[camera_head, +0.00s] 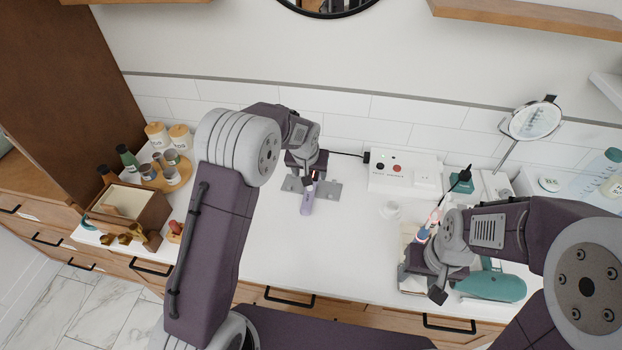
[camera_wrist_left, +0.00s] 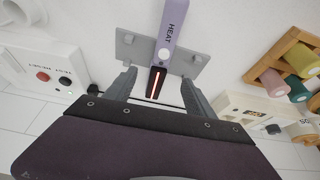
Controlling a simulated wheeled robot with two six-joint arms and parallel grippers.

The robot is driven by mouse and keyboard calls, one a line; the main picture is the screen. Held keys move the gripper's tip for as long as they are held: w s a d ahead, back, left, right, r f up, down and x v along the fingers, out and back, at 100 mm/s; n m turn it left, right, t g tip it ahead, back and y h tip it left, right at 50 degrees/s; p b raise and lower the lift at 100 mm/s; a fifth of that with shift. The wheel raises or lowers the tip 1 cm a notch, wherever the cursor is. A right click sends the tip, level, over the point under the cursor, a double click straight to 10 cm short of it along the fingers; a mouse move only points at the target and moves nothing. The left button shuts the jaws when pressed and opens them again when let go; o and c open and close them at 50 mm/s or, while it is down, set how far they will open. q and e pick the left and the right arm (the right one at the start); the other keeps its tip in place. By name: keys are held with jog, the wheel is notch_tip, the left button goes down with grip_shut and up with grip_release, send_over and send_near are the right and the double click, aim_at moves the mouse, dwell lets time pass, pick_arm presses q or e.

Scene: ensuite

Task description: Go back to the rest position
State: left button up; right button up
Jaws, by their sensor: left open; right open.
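My left gripper (camera_head: 309,178) is over the counter near the wall and points down. In the left wrist view its two grey fingers (camera_wrist_left: 158,77) stand apart, on either side of the dark, red-glowing end of a purple tool (camera_wrist_left: 172,28) marked HEAT. The fingers do not appear to press on it.
A white box with a red button (camera_head: 403,172) stands by the wall, a round mirror (camera_head: 534,120) right of it. A wooden box (camera_head: 128,214), bottles and a round tray crowd the left. The counter's front middle (camera_head: 345,262) is clear. Wooden shelves (camera_head: 530,14) hang above.

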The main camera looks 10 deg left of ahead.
pick_arm(q)
jog(key=shift+s+r, duration=0.25)
jog(key=shift+r, duration=0.3)
jog(key=s+a+r+n, duration=0.1)
jog(key=s+a+r, duration=0.45)
jog(key=s, duration=0.25)
jog(key=s+f+g, duration=0.1)
jog(key=s+f, duration=0.2)
jog(key=s, duration=0.6)
jog(key=s+f+g, duration=0.2)
jog(key=s+f, duration=0.1)
jog(key=s, duration=0.7)
jog(key=shift+m, duration=0.4)
